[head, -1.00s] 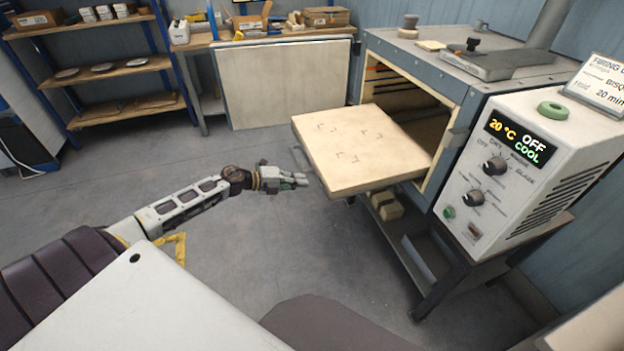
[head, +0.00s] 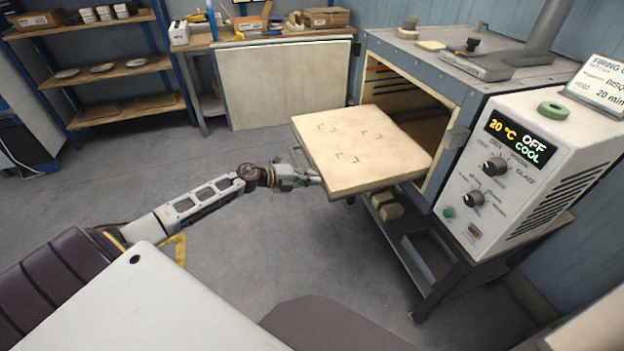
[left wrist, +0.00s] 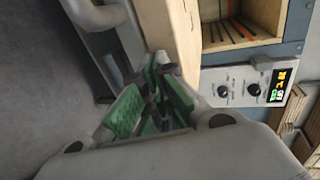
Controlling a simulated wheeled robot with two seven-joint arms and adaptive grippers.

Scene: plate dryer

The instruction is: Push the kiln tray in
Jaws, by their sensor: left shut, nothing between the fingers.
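The kiln tray (head: 368,150) is a flat cream slab with corner marks on top. My left gripper (head: 316,181) is shut and empty at the tray's outer left edge. It looks close to or against that edge; the exact contact cannot be told. In the left wrist view the green-padded fingers (left wrist: 160,100) are together, beside the tray's edge (left wrist: 170,35), with the kiln opening (left wrist: 240,25) beyond. My right gripper is not in view.
The control box (head: 520,165) reads 20 °C, OFF, COOL and stands right of the opening. The open kiln door (head: 283,85) stands out to the left behind the tray. A shelf rack (head: 110,70) is at the back left. The floor left of the kiln is clear.

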